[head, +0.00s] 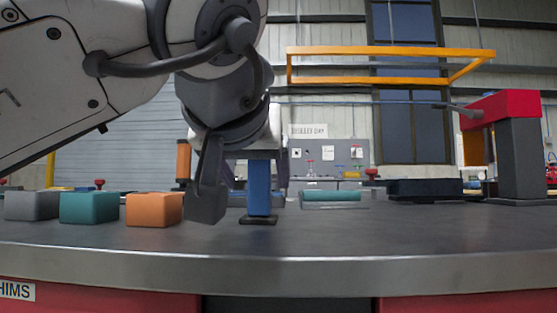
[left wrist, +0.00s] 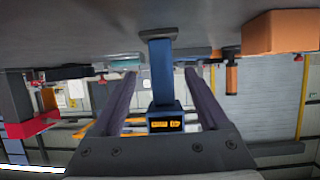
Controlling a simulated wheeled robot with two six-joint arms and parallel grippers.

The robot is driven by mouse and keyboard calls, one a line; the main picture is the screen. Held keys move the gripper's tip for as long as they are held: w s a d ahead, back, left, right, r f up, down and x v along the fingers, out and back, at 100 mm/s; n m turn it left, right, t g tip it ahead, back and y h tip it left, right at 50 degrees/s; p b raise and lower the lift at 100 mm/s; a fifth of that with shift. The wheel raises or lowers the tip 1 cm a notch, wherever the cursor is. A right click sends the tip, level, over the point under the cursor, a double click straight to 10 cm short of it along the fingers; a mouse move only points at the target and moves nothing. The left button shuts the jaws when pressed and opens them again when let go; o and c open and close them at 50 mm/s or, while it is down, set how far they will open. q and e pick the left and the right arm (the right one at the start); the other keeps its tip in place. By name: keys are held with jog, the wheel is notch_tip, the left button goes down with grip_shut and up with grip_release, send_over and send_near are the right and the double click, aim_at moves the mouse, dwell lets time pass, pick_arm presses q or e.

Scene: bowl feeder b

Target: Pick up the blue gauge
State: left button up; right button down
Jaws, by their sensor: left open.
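The blue gauge (head: 259,190) stands upright on the grey table on a small dark base, near the front edge. Its upper end is hidden behind my left gripper in the head view. In the left wrist view, which is upside down, the blue gauge (left wrist: 161,75) shows its stem and a box-like head with a small yellow-marked display. My left gripper (head: 238,178) is open around it. Its fingers (left wrist: 160,84) lie on either side of the gauge, with visible gaps on both sides. My right gripper is in neither view.
Grey (head: 32,206), teal (head: 89,208) and orange (head: 154,210) blocks stand left of the gripper. An orange post (head: 183,160) is behind. A teal cylinder (head: 331,196), a black tray (head: 425,190) and a red-topped stand (head: 520,155) are to the right. The table front is clear.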

aim_at(258, 188)
pick_arm(q)
jog(key=p+x, duration=0.1)
jog(key=x, duration=0.2)
jog(key=shift+w+a+f, duration=0.1)
jog(key=shift+w+a, duration=0.05)
jog(key=shift+w+f, duration=0.2)
grip_shut()
jog(key=shift+r, duration=0.1)
